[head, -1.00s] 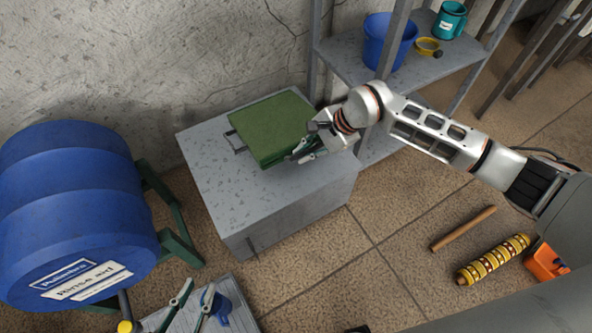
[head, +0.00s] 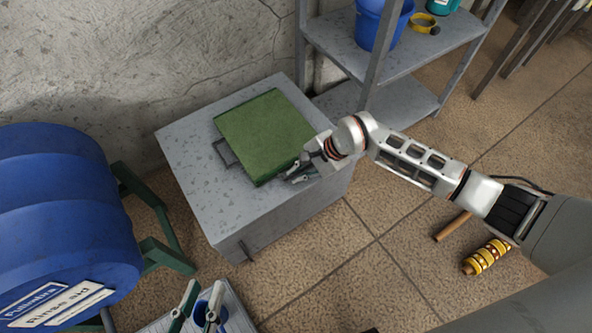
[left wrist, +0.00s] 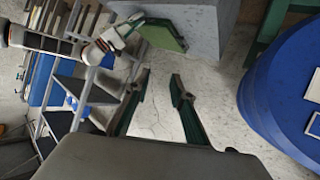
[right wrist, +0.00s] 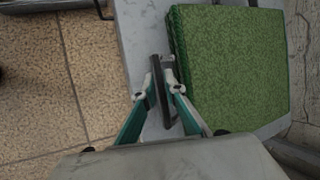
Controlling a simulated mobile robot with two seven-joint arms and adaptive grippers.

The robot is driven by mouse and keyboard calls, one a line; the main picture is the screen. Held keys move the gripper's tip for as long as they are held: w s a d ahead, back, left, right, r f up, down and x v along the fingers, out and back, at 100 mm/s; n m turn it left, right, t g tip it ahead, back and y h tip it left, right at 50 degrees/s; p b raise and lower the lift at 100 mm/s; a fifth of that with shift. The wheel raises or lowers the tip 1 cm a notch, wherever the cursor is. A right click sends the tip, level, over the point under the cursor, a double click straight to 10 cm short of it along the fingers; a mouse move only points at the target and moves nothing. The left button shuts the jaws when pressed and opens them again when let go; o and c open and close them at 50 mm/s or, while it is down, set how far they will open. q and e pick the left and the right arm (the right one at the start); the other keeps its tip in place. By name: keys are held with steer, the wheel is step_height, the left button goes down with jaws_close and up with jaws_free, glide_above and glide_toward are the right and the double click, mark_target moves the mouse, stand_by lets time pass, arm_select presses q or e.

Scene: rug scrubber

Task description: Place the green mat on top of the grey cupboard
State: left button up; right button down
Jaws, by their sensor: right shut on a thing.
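The green mat (head: 265,136) is a thick, flat square over the top of the grey cupboard (head: 190,165). It looks level and appears to lie on the top; a small gap under it could not be told. A dark grey handle-like piece (head: 226,152) shows at its left edge. My right gripper (head: 293,173) is at the mat's right corner. In the right wrist view its fingers (right wrist: 163,90) are shut on a dark bar beside the mat (right wrist: 230,70).
A blue barrel (head: 60,220) on a green stand (head: 160,250) is left of the cupboard. A grey shelf (head: 345,55) with a blue bucket (head: 380,22) stands behind right. A blue cup (head: 207,312) is near my left gripper. A yellow patterned roller (head: 487,257) lies on the floor.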

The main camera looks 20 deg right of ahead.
steer(key=shift+w+r, duration=0.15)
steer(key=shift+r, duration=0.05)
steer(key=shift+f, duration=0.1)
steer(key=c, duration=2.5)
jaws_free()
steer(key=shift+f, duration=0.15)
steer(key=o, duration=0.4)
